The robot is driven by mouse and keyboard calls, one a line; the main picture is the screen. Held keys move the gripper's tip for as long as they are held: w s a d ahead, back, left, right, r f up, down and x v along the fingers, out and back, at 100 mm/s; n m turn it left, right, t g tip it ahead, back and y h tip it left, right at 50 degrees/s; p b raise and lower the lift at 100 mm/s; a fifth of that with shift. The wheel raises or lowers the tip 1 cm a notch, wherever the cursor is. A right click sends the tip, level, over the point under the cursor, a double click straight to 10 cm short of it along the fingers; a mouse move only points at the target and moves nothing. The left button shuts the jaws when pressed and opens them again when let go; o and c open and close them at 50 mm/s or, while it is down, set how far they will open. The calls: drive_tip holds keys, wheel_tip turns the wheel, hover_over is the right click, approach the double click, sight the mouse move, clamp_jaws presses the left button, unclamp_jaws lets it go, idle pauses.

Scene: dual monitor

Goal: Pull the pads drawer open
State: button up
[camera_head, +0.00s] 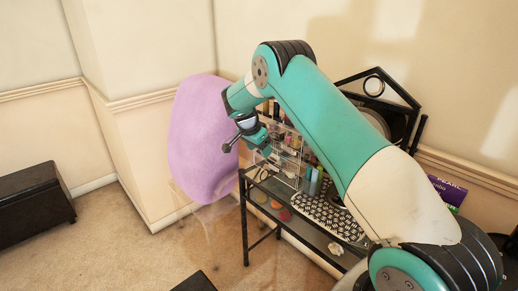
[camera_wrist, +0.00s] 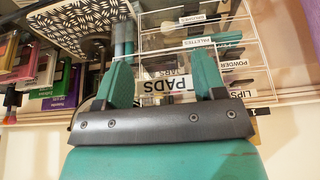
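A clear acrylic organizer (camera_head: 287,158) stands on the black table, partly hidden by my arm. In the wrist view it appears upside down, with labelled drawers. The pads drawer label (camera_wrist: 168,88) is white with black letters and lies close in front of my gripper. My gripper (camera_wrist: 163,72) is open, its two teal fingers apart on either side of the pads label's area. Nothing shows held between them. In the head view my gripper (camera_head: 254,143) is at the organizer's left side. Contact with the drawer, and how far it is open, cannot be told.
Neighbouring drawers carry palettes (camera_wrist: 212,40), powder (camera_wrist: 234,66) and lips (camera_wrist: 243,93) labels. A patterned black-and-white box (camera_head: 318,212) and small bottles (camera_head: 313,183) are close by. A lilac chair (camera_head: 203,135) stands left of the table (camera_head: 245,225). A dark bench (camera_head: 32,203) is far left.

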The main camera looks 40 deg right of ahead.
drive_tip(key=shift+r, duration=0.1)
drive_tip(key=b+v, duration=0.1)
drive_tip(key=v, duration=1.6)
drive_tip(key=shift+b, duration=0.3)
drive_tip(key=shift+r, duration=0.1)
